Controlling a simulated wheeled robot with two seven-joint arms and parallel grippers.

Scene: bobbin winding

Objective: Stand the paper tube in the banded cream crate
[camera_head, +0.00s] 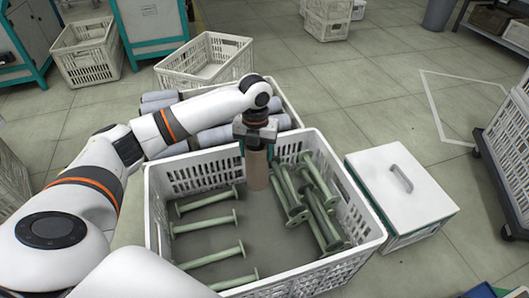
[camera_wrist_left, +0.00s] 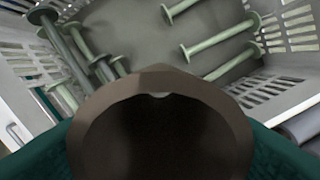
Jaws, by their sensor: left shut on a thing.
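My left gripper (camera_head: 257,147) is shut on a brown paper tube (camera_head: 257,171) and holds it upright over the inside of a pale cream crate (camera_head: 154,214). The tube is in the back middle part of the crate; I cannot tell whether its lower end touches the floor. In the left wrist view the tube's round open end (camera_wrist_left: 160,138) fills the lower middle, between teal fingers. Pale green bobbins lie in the crate, several in a row at left (camera_head: 206,224) and several piled at right (camera_head: 322,205). I can make out no band on this crate. My right gripper is out of view.
Right behind this crate, another holds grey rolls (camera_head: 215,137). A white lidded box (camera_head: 402,186) stands at right. An empty-looking cream crate (camera_head: 205,61) and another crate (camera_head: 86,52) stand farther back. A dark cart with crates (camera_head: 492,180) is at far right.

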